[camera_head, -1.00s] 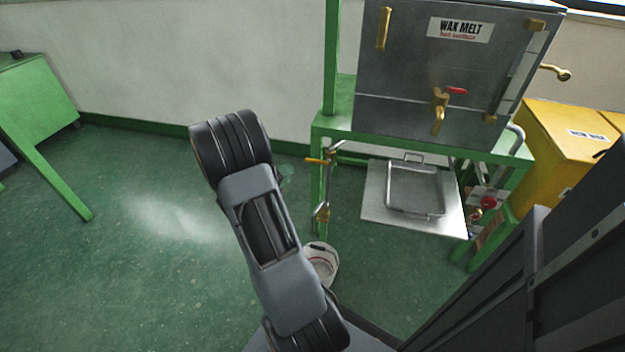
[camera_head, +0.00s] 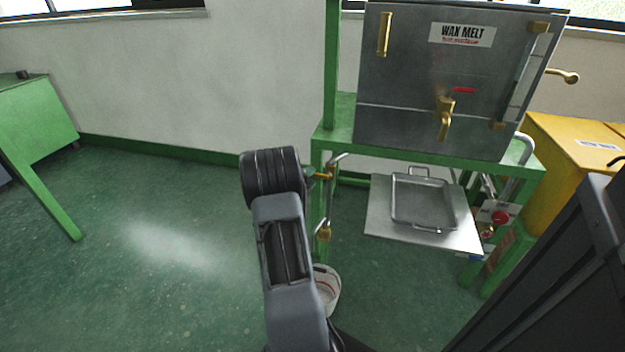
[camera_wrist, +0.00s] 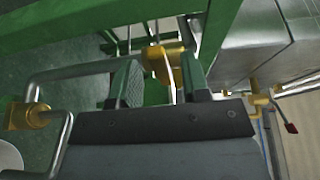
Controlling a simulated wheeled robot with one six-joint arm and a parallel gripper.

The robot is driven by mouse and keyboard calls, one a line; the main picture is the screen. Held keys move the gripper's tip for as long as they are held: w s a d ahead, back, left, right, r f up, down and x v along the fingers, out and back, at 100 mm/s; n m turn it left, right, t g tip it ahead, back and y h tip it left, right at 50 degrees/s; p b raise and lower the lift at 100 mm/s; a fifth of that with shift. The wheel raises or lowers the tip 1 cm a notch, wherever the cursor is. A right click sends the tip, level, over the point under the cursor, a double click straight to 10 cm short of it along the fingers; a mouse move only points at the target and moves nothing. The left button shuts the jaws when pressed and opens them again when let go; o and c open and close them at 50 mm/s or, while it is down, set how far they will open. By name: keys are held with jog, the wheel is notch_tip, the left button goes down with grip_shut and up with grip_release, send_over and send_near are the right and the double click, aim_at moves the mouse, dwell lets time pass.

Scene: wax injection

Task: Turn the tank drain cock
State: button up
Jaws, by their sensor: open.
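The wax melt tank (camera_head: 440,85) stands on a green frame. A thin drain pipe (camera_head: 341,158) comes down at the frame's left side, with a yellow-brass cock (camera_head: 324,175) high on it and a brass fitting (camera_head: 323,233) lower down. In the wrist view, my gripper (camera_wrist: 162,82) is open, its two fingers apart. The brass cock (camera_wrist: 163,62) shows between and just beyond the fingertips; I cannot tell whether they touch it. In the head view my arm's wrist hides most of the gripper.
A white bucket (camera_head: 327,285) stands on the floor below the pipe. A metal tray (camera_head: 422,203) sits on a low plate right of it. A brass tap with a red lever (camera_head: 447,112) is on the tank front. Open floor lies left.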

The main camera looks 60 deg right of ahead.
jog(key=shift+s+d, duration=0.1)
jog(key=shift+d, duration=0.9)
grip_shut()
